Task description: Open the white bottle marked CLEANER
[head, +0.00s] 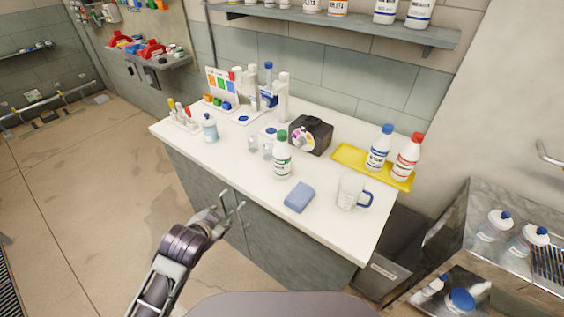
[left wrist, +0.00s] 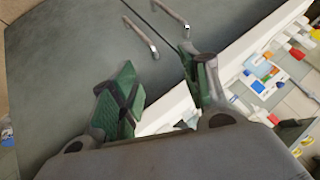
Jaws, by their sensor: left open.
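Several white bottles show in the head view, and their lettering is too small to read, so I cannot tell which is marked CLEANER. A green-capped bottle (head: 282,160) stands upright near the middle of the white counter (head: 240,160). A blue-capped bottle (head: 377,154) and a red-capped bottle (head: 405,163) stand upright on a yellow tray (head: 347,154) at the right. All three caps are on. My left gripper (head: 233,201) is open and empty in front of the counter's front edge, apart from every bottle. Its green-padded fingers show in the left wrist view (left wrist: 160,88). My right gripper is not in view.
A dark box-like device (head: 314,134) stands behind the green-capped bottle. A shelf (head: 340,24) with bottles hangs above. Grey cabinet doors with handles (left wrist: 155,38) are close to my left gripper.

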